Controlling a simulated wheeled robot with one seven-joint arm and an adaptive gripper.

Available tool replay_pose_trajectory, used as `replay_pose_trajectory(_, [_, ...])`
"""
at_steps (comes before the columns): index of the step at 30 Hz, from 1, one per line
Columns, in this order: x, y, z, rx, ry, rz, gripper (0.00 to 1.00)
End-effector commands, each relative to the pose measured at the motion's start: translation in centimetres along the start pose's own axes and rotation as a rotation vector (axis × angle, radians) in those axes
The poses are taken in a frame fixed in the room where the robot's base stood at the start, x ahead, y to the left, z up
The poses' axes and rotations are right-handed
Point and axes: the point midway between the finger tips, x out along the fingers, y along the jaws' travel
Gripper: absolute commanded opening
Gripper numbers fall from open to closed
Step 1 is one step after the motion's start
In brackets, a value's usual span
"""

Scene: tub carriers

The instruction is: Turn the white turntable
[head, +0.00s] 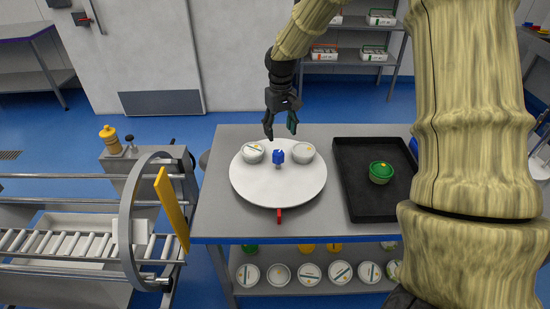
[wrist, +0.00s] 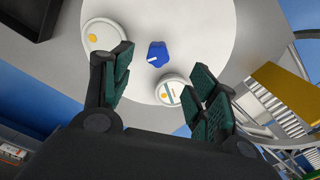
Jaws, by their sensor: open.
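The white turntable (head: 278,190) is a round disc on the grey table. It carries two white lidded tubs, a left one (head: 253,152) and a right one (head: 302,152). A blue knob (head: 278,156) stands near its centre, between the tubs. A red tab (head: 280,215) is at its front edge. My gripper (head: 281,134) is open and empty above the far part of the turntable, behind the knob. In the wrist view my open fingers (wrist: 160,100) frame the turntable (wrist: 190,35), with the blue knob (wrist: 157,54) and both tubs beyond them.
Left of the table stands a roller conveyor (head: 60,243) with a ring and a yellow flap (head: 172,208). Several tubs sit on the shelf below. The table's front left corner is bare.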

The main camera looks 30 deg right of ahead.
Motion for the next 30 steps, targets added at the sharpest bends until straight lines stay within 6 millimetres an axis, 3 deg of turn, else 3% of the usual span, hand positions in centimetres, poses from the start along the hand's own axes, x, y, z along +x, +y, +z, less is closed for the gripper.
replay_pose_trajectory(1, [1.1,0.1,0.0,0.001,0.000,0.000,0.59])
replay_pose_trajectory(11, [2.4,0.9,0.4,0.012,-0.002,0.000,0.59])
replay_pose_trajectory(30, [9.9,0.7,0.3,0.009,-0.002,0.001,0.59])
